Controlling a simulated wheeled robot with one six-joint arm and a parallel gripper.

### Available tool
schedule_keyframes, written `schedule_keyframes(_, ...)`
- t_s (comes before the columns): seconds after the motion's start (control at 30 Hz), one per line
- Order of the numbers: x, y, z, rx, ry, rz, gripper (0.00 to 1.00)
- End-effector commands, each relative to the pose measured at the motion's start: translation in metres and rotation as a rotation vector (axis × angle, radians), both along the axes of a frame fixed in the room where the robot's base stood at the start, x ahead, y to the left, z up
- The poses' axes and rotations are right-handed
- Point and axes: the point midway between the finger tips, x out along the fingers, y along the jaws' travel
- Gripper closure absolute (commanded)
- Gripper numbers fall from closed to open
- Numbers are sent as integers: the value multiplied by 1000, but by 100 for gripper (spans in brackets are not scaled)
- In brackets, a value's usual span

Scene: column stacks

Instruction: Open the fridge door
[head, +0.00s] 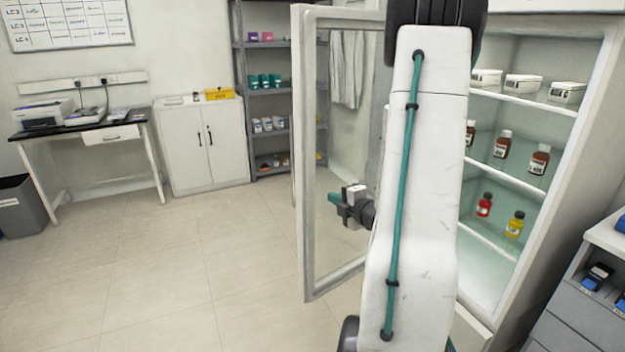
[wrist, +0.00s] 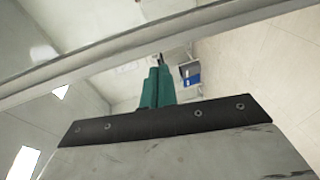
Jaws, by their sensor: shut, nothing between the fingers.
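The fridge (head: 568,50) stands at the right in the head view. Its glass door (head: 308,160) with a pale frame is swung wide open to the left, and the shelves inside show. My gripper (head: 335,198) is shut and empty, at the glass area of the door, left of my white arm. Whether it touches the door I cannot tell. In the wrist view the teal fingers (wrist: 157,84) are together, near a pale frame bar (wrist: 190,22) that crosses the picture. The door handle is not clearly visible, and my arm hides part of the opening.
The fridge shelves hold white boxes (head: 523,87), brown bottles (head: 539,158), a red bottle (head: 485,205) and a yellow bottle (head: 515,224). A grey drawer unit (head: 570,330) stands at the lower right. A white cabinet (head: 200,150) and grey shelving (head: 265,105) stand behind.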

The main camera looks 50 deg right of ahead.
Motion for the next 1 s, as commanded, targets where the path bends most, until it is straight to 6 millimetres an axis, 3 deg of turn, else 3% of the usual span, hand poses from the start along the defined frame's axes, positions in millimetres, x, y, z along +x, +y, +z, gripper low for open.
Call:
schedule_keyframes(0.17, -25, 3, 14, -68, -133, 15, 100)
schedule_keyframes(0.33, -22, 3, 18, -85, -161, 20, 100)
schedule_keyframes(0.47, -2, 0, 18, -85, -161, 23, 100)
schedule_keyframes(0.8, 68, -18, 18, -84, -160, 22, 100)
schedule_keyframes(1.0, 97, -25, 18, -83, -160, 22, 100)
